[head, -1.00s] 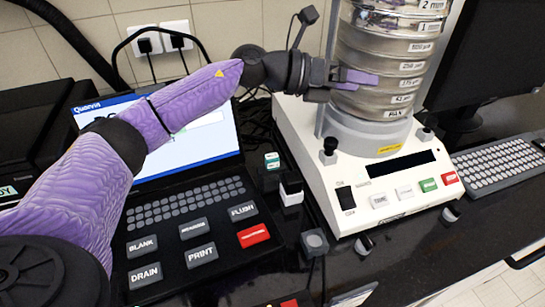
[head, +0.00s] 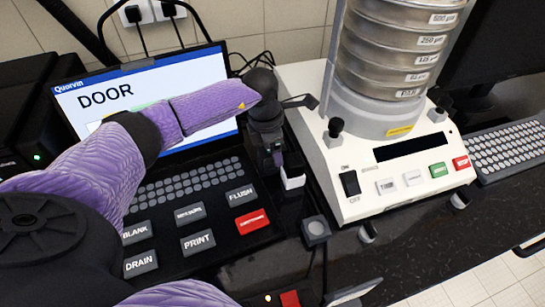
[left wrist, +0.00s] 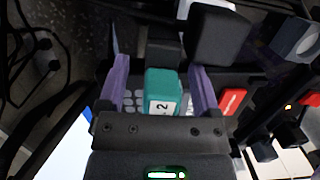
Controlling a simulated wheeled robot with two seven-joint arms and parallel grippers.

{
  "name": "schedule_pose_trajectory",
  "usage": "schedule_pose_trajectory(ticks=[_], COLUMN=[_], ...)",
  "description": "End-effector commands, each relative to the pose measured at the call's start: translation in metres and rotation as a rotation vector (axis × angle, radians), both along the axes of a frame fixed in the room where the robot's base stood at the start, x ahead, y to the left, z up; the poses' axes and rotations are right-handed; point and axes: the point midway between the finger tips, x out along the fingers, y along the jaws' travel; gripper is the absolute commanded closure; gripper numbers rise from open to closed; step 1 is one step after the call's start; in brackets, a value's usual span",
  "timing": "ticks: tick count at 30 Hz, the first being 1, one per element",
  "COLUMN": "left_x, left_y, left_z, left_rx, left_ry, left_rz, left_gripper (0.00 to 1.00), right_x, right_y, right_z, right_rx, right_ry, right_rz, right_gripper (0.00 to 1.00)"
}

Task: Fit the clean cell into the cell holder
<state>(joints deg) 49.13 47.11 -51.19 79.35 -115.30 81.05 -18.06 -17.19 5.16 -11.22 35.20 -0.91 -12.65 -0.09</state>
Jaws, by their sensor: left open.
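My left gripper (head: 272,158) points down just behind the keypad unit's right edge. In the left wrist view its two purple fingers (left wrist: 160,65) are open, on either side of a teal-topped block (left wrist: 164,92) with a white label reading 2. I cannot tell whether they touch it. In the head view my gripper hides this block. A white block with a black top (head: 292,181) stands just right of my gripper; its dark top (left wrist: 221,36) shows in the left wrist view. I cannot tell for sure which piece is the clean cell or the holder. My right gripper is out of view.
The laptop-like unit's screen (head: 190,80) reads DOOR. Its keypad has a red button (head: 252,221) and several grey ones. The white sieve shaker (head: 385,175) with stacked sieves stands close on the right. A keyboard (head: 510,148) lies far right.

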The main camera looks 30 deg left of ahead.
Motion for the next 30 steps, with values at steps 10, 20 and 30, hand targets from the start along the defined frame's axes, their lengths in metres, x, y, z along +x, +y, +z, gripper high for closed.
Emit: schedule_pose_trajectory(ticks=[10,20,30], left_x=[0.000,0.000,0.001], left_y=[0.000,0.000,0.000], left_z=[0.000,0.001,0.011], left_rx=[-0.001,-0.001,-0.001], left_ry=[-0.001,-0.001,-0.003], left_rz=[0.000,0.000,0.000], left_gripper=[0.52,1.00,1.00], right_x=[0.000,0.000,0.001], right_y=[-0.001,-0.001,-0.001], right_z=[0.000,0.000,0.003], right_rx=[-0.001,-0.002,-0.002], right_ry=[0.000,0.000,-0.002], right_rz=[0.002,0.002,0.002], right_gripper=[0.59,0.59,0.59])
